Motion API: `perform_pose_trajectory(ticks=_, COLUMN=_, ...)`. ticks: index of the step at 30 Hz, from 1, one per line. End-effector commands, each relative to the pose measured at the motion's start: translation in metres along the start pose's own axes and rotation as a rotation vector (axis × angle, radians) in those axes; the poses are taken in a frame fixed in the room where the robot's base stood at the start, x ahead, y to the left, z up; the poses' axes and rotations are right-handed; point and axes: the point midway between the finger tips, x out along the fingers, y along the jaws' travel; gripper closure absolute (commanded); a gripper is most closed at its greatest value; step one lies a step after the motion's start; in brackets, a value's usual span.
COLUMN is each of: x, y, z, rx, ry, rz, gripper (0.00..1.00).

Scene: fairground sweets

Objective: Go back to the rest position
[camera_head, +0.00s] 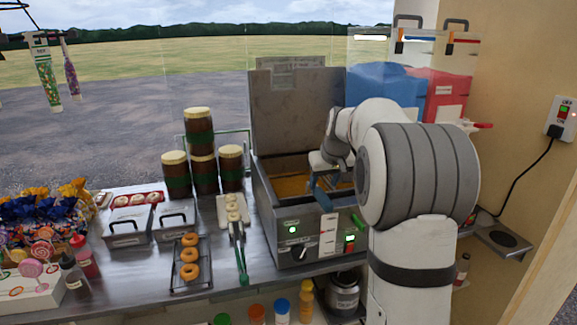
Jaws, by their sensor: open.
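My arm rises at the right of the view and bends over the open fryer (289,254). My gripper (318,187) is small in the picture, above the fryer basin with its yellow-brown oil, and partly hidden by my own arm. Its jaws are open. A blue handle (321,199) shows just below it; I cannot tell whether the two touch. A green handle (359,222) sticks out at the fryer's front right. The fryer lid (298,112) stands upright behind the basin.
Left of the fryer, the metal counter holds a rack of doughnuts (190,256), tongs (240,258), stacked dark jars (201,150) and lidded boxes (129,226). Blue and red slush tanks (385,86) stand behind my arm. A wall with a switch (562,116) is at right.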

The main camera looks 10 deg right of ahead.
Motion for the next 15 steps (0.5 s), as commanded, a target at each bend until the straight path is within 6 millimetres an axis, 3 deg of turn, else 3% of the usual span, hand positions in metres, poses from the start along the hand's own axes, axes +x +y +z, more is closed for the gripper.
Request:
perform_pose_trajectory(ticks=5, x=-0.011, y=-0.012, z=0.013, rx=0.0, ry=-0.008, rz=-0.002, gripper=0.51)
perform_pose_trajectory(ticks=8, x=-0.029, y=-0.033, z=0.038, rx=0.002, ry=-0.023, rz=-0.006, gripper=0.51)
perform_pose_trajectory(ticks=15, x=-0.074, y=-0.091, z=0.143, rx=0.014, ry=-0.085, rz=-0.009, gripper=0.51)
